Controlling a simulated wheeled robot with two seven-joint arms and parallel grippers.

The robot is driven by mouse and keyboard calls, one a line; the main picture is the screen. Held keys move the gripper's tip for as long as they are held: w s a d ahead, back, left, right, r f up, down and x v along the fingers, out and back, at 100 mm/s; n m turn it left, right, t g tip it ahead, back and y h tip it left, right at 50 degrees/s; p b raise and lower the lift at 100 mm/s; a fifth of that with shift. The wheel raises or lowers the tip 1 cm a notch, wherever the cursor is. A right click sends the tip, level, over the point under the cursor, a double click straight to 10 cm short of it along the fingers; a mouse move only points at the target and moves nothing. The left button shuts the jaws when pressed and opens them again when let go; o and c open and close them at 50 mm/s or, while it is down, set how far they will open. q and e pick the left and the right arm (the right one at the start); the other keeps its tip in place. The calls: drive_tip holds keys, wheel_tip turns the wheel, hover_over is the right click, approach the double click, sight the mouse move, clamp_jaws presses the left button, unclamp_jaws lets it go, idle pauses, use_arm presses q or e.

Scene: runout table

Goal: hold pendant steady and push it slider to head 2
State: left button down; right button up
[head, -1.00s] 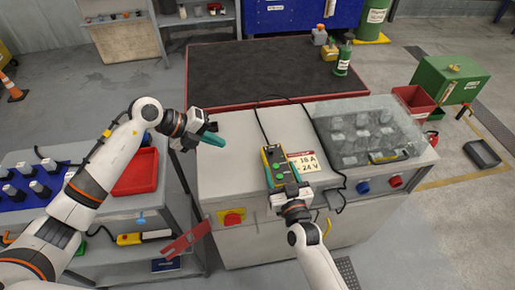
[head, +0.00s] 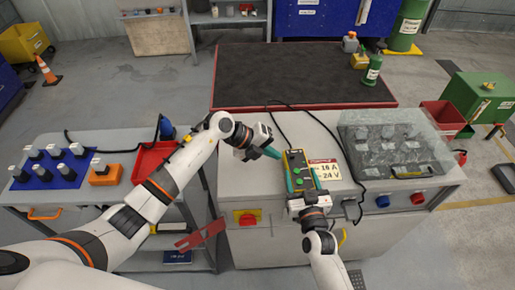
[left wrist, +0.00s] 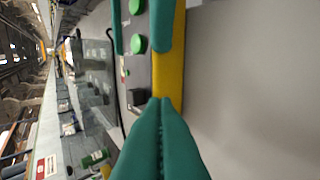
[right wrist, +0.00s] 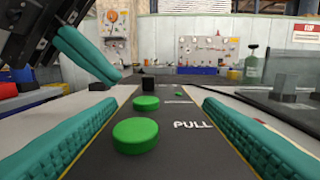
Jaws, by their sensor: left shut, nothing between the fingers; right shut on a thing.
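The pendant (head: 296,163), a dark box with yellow sides, lies on the grey cabinet top. My right gripper (head: 303,188) is shut on its near end, one finger along each side. In the right wrist view the pendant face (right wrist: 140,165) shows two large green buttons (right wrist: 135,135), the word PULL and a black slider knob (right wrist: 148,83) farther along. My left gripper (head: 278,154) is shut and empty at the pendant's left side. In the left wrist view its fingertips (left wrist: 160,103) are close to the knob (left wrist: 140,97); contact cannot be told. Slider position labels are unreadable.
A clear-covered case (head: 395,140) sits farther right on the cabinet. A black cable (head: 280,122) runs behind the pendant. The dark-topped table (head: 300,75) behind is mostly clear. A side cart (head: 90,190) stands at left.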

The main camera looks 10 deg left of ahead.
sight(292, 154)
use_arm(q)
drive_tip(key=shift+w+d, duration=0.2)
drive_tip(key=shift+d, duration=0.3)
drive_tip(key=shift+w+d, duration=0.2)
drive_tip(key=shift+d, duration=0.25)
drive_tip(key=d, duration=0.1)
drive_tip(key=w+d, duration=0.1)
drive_tip(key=d, duration=0.1)
drive_tip(key=shift+w, duration=0.1)
drive_tip(key=shift+a, duration=0.35)
drive_tip(key=a, duration=0.1)
drive_tip(key=s+a, duration=0.1)
drive_tip(key=a, duration=0.1)
drive_tip(key=shift+s+f, duration=0.1)
drive_tip(key=shift+s, duration=0.1)
drive_tip(key=v, duration=1)
